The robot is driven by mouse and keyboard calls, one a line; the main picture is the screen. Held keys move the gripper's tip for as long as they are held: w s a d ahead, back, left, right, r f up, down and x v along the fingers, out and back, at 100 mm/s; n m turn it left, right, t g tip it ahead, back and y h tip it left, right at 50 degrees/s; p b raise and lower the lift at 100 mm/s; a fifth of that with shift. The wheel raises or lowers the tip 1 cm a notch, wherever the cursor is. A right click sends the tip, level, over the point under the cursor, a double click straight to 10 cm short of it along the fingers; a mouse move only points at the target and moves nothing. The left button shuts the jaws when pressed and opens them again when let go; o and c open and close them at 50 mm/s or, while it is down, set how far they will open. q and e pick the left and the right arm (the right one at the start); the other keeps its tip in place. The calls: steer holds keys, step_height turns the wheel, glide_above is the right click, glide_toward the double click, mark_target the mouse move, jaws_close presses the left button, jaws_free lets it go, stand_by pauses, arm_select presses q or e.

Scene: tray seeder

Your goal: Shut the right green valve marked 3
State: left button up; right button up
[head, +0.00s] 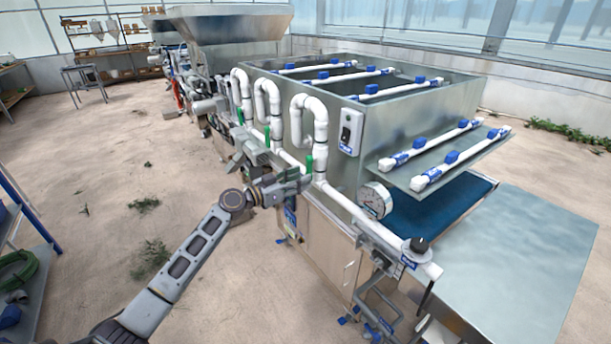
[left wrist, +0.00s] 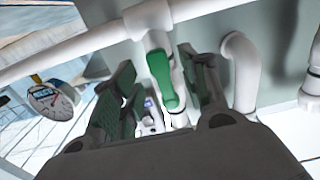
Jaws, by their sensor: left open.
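The right green valve handle (head: 309,164) stands upright at the foot of the nearest white bent pipe; its number cannot be read. In the left wrist view the green handle (left wrist: 162,78) lies roughly in line with the short white pipe, between my fingers. My left gripper (head: 297,182) is at this valve in the head view. Its fingers are open, one on each side of the handle in the left wrist view (left wrist: 157,72), with gaps visible. Whether either finger touches the handle cannot be told. My right gripper is not in view.
Two more green valve handles (head: 267,136) (head: 240,115) stand farther back along the horizontal white pipe. A pressure gauge (head: 375,200) and a black knob (head: 418,245) sit to the right. Bent white pipes (head: 308,105) rise beside the metal tank (head: 400,125). The floor at left is mostly clear.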

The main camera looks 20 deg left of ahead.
arm_select(q)
steer(key=x, duration=0.3)
stand_by(0.4)
jaws_close()
